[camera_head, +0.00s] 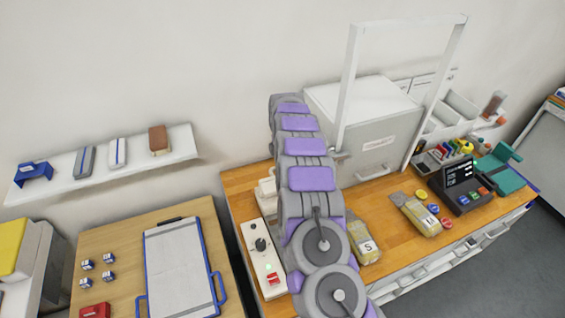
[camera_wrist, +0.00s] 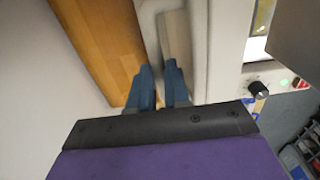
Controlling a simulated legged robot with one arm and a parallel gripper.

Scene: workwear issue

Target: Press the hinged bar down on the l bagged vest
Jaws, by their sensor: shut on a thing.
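A white bar sealer (camera_head: 257,268) with a black knob and a red switch stands at the left end of the wooden bench, partly behind my arm. In the wrist view, my gripper (camera_wrist: 163,88) has its blue fingers close together at a pale bar (camera_wrist: 177,40), which looks like the hinged bar; its contact is partly hidden by the fingers. The bar's angle is hard to tell. No L label is readable. A bagged vest marked S (camera_head: 366,247) and another marked M (camera_head: 424,217) lie on the bench right of my arm.
A white cabinet (camera_head: 376,140) and a tall white frame (camera_head: 348,80) stand behind. A dark terminal (camera_head: 462,190) is at the right. A wall shelf (camera_head: 182,143) is at the upper left.

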